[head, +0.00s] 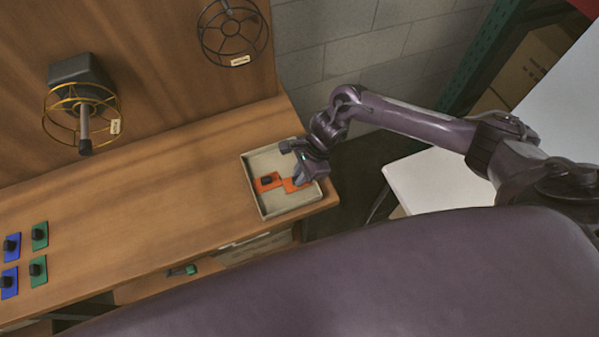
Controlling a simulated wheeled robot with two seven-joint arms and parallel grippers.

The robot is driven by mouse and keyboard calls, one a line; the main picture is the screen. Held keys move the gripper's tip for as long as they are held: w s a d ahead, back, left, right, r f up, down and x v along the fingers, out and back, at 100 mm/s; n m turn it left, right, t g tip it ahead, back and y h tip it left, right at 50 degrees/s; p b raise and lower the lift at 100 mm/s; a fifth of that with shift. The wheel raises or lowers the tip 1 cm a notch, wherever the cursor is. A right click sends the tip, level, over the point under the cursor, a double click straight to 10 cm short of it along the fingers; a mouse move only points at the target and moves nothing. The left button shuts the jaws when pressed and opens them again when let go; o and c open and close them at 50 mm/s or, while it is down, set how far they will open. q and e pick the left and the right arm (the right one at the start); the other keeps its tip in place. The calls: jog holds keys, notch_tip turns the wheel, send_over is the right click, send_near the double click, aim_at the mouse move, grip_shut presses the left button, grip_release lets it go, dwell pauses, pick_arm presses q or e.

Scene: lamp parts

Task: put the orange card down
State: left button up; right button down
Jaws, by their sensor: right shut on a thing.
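An orange card (292,186) shows just below my right gripper (297,180), over the right part of a pale shallow tray (255,169). The gripper is shut on it and hides much of the card, including any knob on it. I cannot tell whether this card touches the tray floor. Another orange card (275,176) with a dark knob lies in the tray, just left of the held one. Their edges look very close; I cannot tell whether they touch. My left gripper is not in view.
The tray stands at the right end of the wooden bench (150,205). Blue cards (8,283) and green cards (41,236) with dark knobs lie at the far left. A yellow wire cage (46,127) and a black one (203,42) are on the back panel. The bench middle is clear.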

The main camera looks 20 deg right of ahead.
jog(key=shift+f, duration=0.15)
jog(key=c, duration=1.4)
grip_release()
jog(key=shift+c, duration=0.2)
jog(key=shift+r, duration=0.35)
jog(key=shift+w+d+r, duration=0.1)
jog(key=shift+d+r, duration=0.1)
jog(key=shift+r, duration=0.05)
jog(key=b+v, duration=0.3)
jog(key=v, duration=0.8)
